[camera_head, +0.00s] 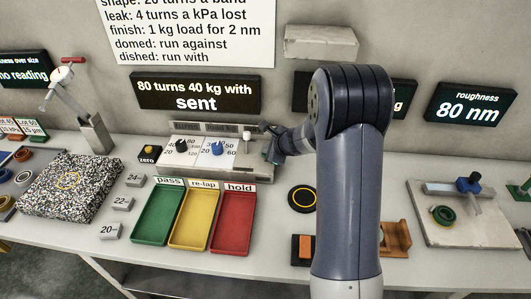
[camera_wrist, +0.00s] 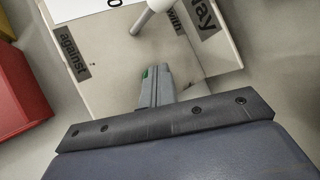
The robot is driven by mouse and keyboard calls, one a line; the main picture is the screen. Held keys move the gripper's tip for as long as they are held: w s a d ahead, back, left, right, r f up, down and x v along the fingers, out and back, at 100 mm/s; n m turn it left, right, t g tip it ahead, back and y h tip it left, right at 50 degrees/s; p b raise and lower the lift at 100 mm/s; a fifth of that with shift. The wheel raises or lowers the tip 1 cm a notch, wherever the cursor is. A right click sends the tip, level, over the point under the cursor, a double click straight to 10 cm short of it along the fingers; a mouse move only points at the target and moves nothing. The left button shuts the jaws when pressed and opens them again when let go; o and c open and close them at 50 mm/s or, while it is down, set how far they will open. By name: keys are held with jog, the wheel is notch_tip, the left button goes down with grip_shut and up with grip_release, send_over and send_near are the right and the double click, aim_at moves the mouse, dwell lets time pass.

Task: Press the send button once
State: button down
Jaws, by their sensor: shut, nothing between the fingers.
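The control panel (camera_head: 210,171) stands against the wall with two dials and a white-knobbed lever (camera_head: 247,136). My gripper (camera_head: 270,150) is at its right end, fingers shut and empty. In the wrist view my shut fingers (camera_wrist: 157,80) point at the panel's pale face (camera_wrist: 115,80), below the lever (camera_wrist: 150,14). A small green patch (camera_wrist: 145,73) shows by the fingertips; I cannot tell whether it is the send button, and no send label is readable. Contact is unclear. The display (camera_head: 196,92) above reads "80 turns 40 kg with sent".
Green (camera_head: 136,214), yellow (camera_head: 175,219) and red (camera_head: 214,223) trays stand in front of the panel. A zero button box (camera_head: 149,153) is at its left. A black disc with a yellow ring (camera_head: 302,198) lies right of the trays. A grey block (camera_head: 320,41) juts from the wall above.

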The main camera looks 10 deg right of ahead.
jog(key=shift+r+p, duration=0.65)
jog(key=shift+r, duration=0.2)
jog(key=shift+r+p, duration=2.15)
jog(key=shift+r, duration=0.4)
